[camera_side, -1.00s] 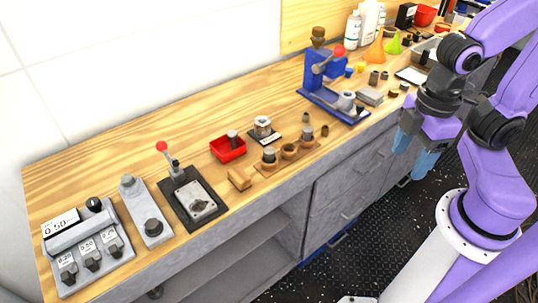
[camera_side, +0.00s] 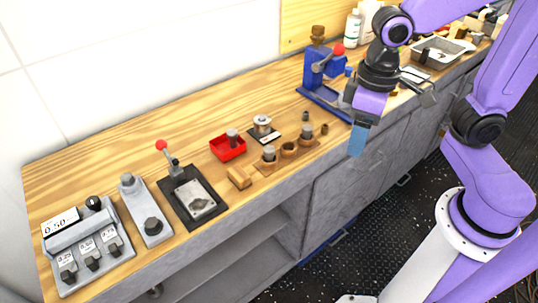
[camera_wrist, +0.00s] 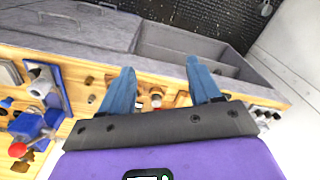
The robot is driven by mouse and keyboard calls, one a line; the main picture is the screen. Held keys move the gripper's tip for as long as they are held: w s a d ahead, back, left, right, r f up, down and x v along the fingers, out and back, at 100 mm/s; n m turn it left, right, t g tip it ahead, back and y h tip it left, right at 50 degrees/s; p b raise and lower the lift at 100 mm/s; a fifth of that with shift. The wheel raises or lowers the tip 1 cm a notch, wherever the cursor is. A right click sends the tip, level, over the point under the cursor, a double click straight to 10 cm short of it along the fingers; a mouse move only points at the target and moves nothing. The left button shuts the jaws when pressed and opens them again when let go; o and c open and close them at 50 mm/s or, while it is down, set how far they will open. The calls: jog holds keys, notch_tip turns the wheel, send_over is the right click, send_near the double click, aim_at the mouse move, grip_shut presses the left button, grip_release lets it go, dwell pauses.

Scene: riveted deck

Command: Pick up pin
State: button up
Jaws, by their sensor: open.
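No single part is clearly marked as the pin. Candidates are a grey cylinder (camera_side: 232,134) standing in a red tray (camera_side: 224,152), and grey cylinders (camera_side: 269,153) and (camera_side: 307,130) in a wooden holder (camera_side: 288,160) with several round seats. Small brown pieces (camera_side: 324,129) stand near the holder's right end. My gripper (camera_side: 357,142) is open and empty in front of the bench edge, right of the holder and below the blue press. In the wrist view my gripper (camera_wrist: 160,66) has blue fingers spread, with small parts on the bench partly hidden between and behind them.
The blue press (camera_side: 322,75) with a red knob stands behind my gripper. Bare bench lies along the wall.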

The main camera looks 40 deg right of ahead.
jog(key=w+a+r+m, duration=0.1)
jog(key=w+a+m, duration=0.4)
jog(key=w+m, duration=0.65)
jog(key=m, duration=0.9)
send_near(268, 149)
notch_tip(268, 149, down, 9)
jog(key=shift+w+r, duration=0.1)
jog(key=shift+r, duration=0.05)
grip_shut()
jog(key=shift+r, duration=0.2)
